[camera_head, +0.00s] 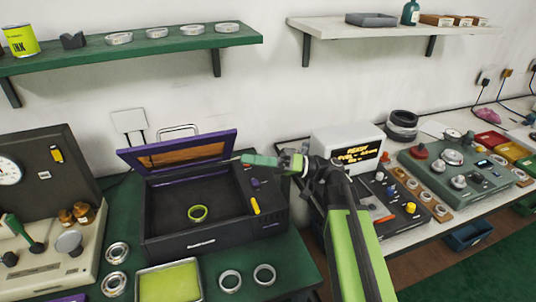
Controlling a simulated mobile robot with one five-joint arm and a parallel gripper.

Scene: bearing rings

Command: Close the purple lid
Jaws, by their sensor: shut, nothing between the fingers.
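The purple lid (180,150) is a tilted frame with an orange-brown window. It stands partly raised along the back of a dark box (165,225) on the green bench, so the box's inside is open to view.
Metal rings (230,281) and a yellow-green tray (170,284) lie in front of the box. A gauge machine (45,255) stands left. A display unit (346,145) and knobbed panel (460,172) stand right. A green shelf (130,48) hangs above.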

